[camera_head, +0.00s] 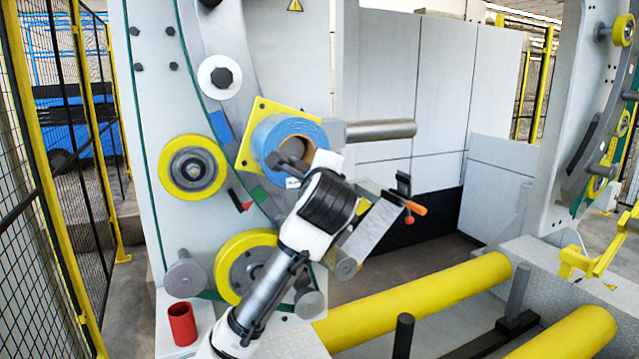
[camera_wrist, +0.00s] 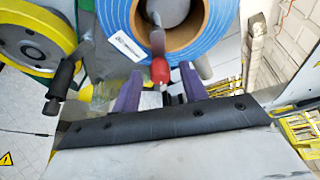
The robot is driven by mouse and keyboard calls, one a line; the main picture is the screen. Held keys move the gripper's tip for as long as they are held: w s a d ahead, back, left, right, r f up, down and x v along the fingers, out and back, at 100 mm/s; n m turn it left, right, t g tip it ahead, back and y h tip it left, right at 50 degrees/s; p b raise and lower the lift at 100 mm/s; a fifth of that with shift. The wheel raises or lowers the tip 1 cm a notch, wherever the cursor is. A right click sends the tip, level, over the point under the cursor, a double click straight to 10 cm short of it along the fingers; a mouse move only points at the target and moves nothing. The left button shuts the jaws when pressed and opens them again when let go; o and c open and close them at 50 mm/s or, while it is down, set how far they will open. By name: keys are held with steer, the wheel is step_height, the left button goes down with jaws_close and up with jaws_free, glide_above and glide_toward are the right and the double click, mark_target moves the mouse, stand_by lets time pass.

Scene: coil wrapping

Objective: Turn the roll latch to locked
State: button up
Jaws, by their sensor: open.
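The roll (camera_head: 259,141) is a blue ring of tape with a brown core, in front of a yellow square plate (camera_head: 246,160). In the wrist view the roll (camera_wrist: 205,45) fills the top. The roll latch shows there as a grey lever with a red knob (camera_wrist: 159,71), lying across the core's lower edge. My gripper (camera_wrist: 160,80) has two purple fingers, apart, one on each side of the red knob. I cannot tell whether they touch it. In the head view my wrist hides the fingers, and a dark lever end (camera_head: 287,163) shows at the core.
A grey bar (camera_head: 380,130) sticks out right of the roll. A grey arm with an orange-handled part (camera_head: 415,208) is right of my wrist. Yellow wheels (camera_head: 193,168) sit left. A dark handle (camera_wrist: 60,88) stands left of my fingers. Yellow rollers (camera_head: 420,300) lie below.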

steer(key=s+r+b, duration=0.1)
steer(key=s+b, duration=0.2)
steer(key=s, duration=1)
steer(key=shift+d+r+b, duration=0.15)
steer(key=shift+r+b, duration=0.2)
steer(key=shift+b, duration=0.05)
